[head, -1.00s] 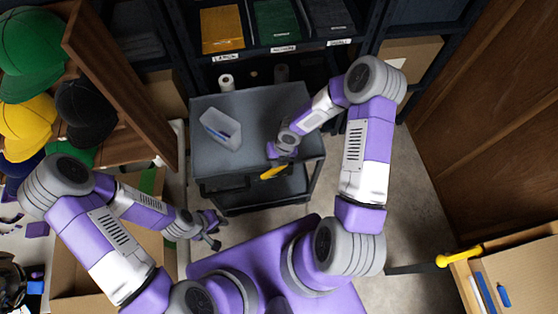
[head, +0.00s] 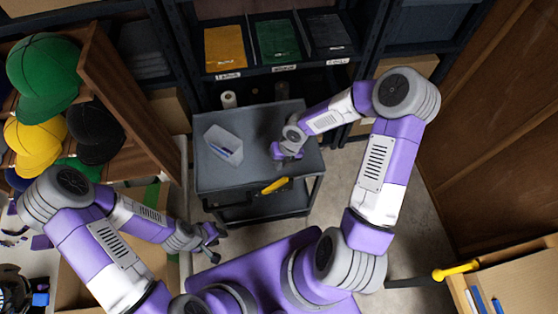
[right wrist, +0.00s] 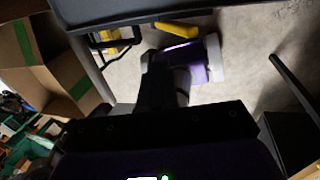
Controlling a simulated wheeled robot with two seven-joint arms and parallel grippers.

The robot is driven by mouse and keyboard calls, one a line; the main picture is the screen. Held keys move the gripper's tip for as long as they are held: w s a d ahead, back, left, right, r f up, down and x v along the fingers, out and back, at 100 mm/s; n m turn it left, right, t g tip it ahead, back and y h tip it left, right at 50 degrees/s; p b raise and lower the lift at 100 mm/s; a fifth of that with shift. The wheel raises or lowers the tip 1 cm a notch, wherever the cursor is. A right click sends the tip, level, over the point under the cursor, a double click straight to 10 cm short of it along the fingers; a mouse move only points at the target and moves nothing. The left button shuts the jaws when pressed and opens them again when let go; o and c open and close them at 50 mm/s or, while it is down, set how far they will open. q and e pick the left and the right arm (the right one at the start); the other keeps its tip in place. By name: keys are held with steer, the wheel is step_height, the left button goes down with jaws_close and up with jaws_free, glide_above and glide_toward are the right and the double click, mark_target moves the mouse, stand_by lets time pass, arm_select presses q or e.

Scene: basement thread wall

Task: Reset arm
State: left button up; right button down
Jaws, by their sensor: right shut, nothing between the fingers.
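My right gripper (head: 287,153) is shut and empty, above the right part of the grey cart's top (head: 245,177). In the right wrist view its dark fingers (right wrist: 164,80) point toward the cart's edge. My left gripper (head: 211,243) is open and empty, low at the left of my purple base, in front of the cart. Its fingers stand apart. A yellow handle (head: 275,185) is at the cart's front edge and shows in the right wrist view (right wrist: 177,30).
Shelves with coloured stacks (head: 225,48) are at the back, caps (head: 42,75) at the left, and cardboard boxes at both sides. Bare floor lies right of the cart.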

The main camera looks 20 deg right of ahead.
steer(key=s+a+f+m+y+b, duration=0.3)
steer(key=s+a+f+m+b, duration=0.5)
steer(key=m, duration=0.8)
steer(key=s+f+m+b, duration=0.1)
steer(key=s+f+m, duration=0.1)
steer(key=f+m, duration=0.4)
steer(key=s+f+m+h+b, duration=0.1)
steer(key=f+m, duration=0.5)
steer(key=m, duration=0.8)
steer(key=shift+s+h+b, duration=0.3)
steer(key=shift+s+b, duration=0.05)
steer(key=shift+s, duration=0.5)
steer(key=shift+a, duration=0.1)
